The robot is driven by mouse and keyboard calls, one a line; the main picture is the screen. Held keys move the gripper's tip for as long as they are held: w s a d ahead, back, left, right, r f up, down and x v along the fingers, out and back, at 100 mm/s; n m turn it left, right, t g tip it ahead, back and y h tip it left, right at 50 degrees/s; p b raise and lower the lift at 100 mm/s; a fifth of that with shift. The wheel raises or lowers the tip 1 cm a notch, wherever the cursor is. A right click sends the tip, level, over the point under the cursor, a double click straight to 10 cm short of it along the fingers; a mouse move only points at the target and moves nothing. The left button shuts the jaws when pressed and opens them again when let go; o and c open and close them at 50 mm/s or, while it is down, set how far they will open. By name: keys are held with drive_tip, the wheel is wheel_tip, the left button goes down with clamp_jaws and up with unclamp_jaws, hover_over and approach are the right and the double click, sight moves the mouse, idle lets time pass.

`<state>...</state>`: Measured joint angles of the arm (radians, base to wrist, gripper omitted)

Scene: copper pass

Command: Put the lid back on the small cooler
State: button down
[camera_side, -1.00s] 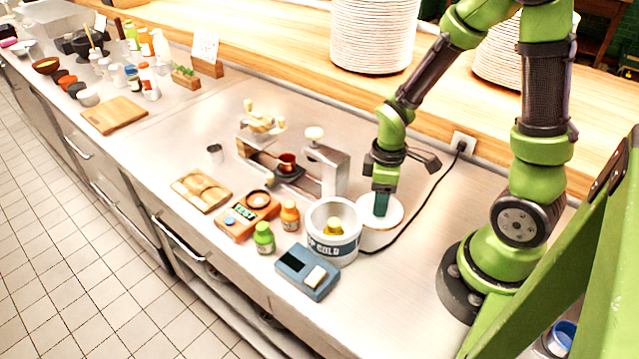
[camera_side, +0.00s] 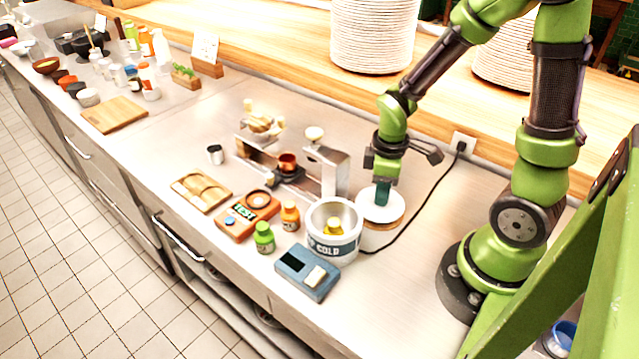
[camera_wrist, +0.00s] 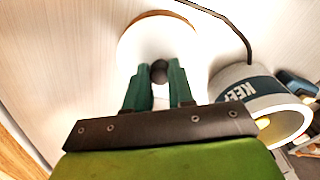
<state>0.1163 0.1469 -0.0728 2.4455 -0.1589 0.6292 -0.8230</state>
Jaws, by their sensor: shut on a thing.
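The small cooler (camera_side: 334,247) is a white open tub with a dark "COLD" band, and a yellow item (camera_side: 333,227) sits inside it. The wrist view shows its "KEEP" lettering at the right (camera_wrist: 250,88). My gripper (camera_side: 382,190) points down at the lid's middle. In the wrist view its green fingers (camera_wrist: 159,75) are shut on the lid's dark knob (camera_wrist: 159,70). The lid (camera_wrist: 150,42) looks slightly raised off the stand.
A blue-grey device (camera_side: 308,272) stands in front of the cooler. Orange (camera_side: 290,215) and green (camera_side: 264,237) bottles are to its left. A metal apparatus (camera_side: 325,170) stands behind. A black cable (camera_side: 420,207) runs right of the stand.

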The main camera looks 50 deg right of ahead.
wheel_tip(320, 180, up, 18)
drive_tip(key=w+a+n, duration=0.2)
drive_tip(key=a+n, duration=0.4)
drive_tip(key=a, duration=0.9)
drive_tip(key=shift+d+f, duration=0.2)
drive_tip(key=shift+f, duration=2.5)
drive_tip(key=shift+d+f, duration=0.2)
drive_tip(key=shift+f, duration=2.45)
drive_tip(key=shift+f, duration=0.15)
drive_tip(key=shift+c, duration=2.1)
unclamp_jaws()
wheel_tip(320, 180, up, 7)
